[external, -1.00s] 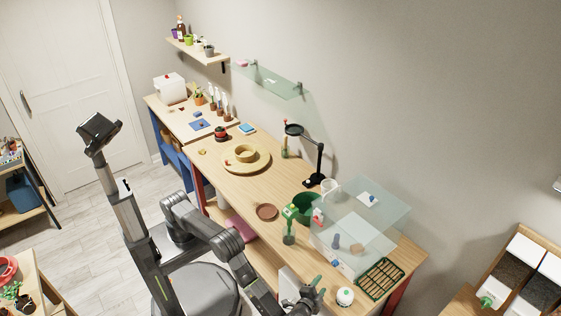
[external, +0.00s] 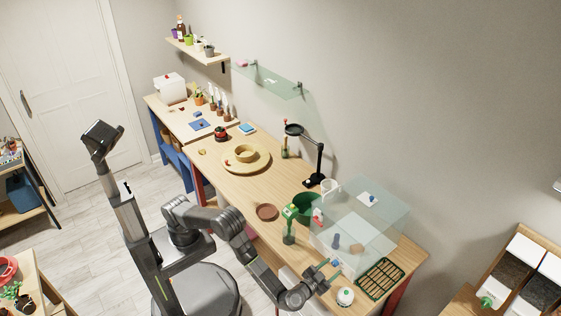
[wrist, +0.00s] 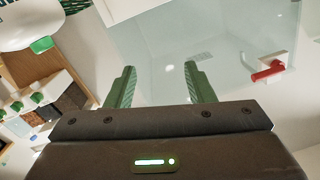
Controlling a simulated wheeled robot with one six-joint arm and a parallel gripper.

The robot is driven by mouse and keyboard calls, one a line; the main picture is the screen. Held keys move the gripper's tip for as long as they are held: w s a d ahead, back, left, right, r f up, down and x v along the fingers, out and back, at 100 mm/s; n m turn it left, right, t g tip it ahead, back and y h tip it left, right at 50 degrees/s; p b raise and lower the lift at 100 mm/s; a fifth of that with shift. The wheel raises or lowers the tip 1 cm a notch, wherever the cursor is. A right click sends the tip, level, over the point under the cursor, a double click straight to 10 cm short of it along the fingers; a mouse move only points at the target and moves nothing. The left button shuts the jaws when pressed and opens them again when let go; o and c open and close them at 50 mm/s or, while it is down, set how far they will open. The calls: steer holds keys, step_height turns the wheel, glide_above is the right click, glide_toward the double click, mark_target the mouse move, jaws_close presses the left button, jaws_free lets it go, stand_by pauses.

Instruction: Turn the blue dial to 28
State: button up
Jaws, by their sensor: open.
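A small blue knob, which looks like the blue dial (external: 337,263), shows low on the near side of the clear case (external: 385,222) at the right of the bench. Its pointer and numbers are too small to read. Another small blue piece (external: 372,199) sits on a white card at the case's top. My gripper (external: 327,271) is open and empty beside the lower blue knob; I cannot tell if they touch. In the wrist view the green fingers (wrist: 160,70) are spread before a pale clear panel, and no blue dial shows there.
A white round pot with a green top (external: 345,296) stands close to my gripper. A green rack (external: 380,278) lies right of it. A green tool in a stand (external: 290,222) is to the left. A red lever (wrist: 268,70) shows right in the wrist view.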

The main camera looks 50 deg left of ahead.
steer(key=w+a+r+n+h+b, duration=0.1)
steer(key=w+a+n+h+b, duration=0.1)
steer(key=n+h, duration=0.15)
steer(key=n+g+h+b, duration=0.5)
steer(key=n+g+h, duration=0.1)
steer(key=h, duration=0.1)
glide_toward(333, 263)
steer(key=x, duration=0.2)
steer(key=p+x, duration=0.1)
steer(key=x, duration=0.2)
steer(key=p+x, duration=0.1)
steer(key=x, duration=0.2)
steer(key=shift+w+f, duration=0.1)
steer(key=shift+f, duration=0.2)
steer(key=c, duration=1)
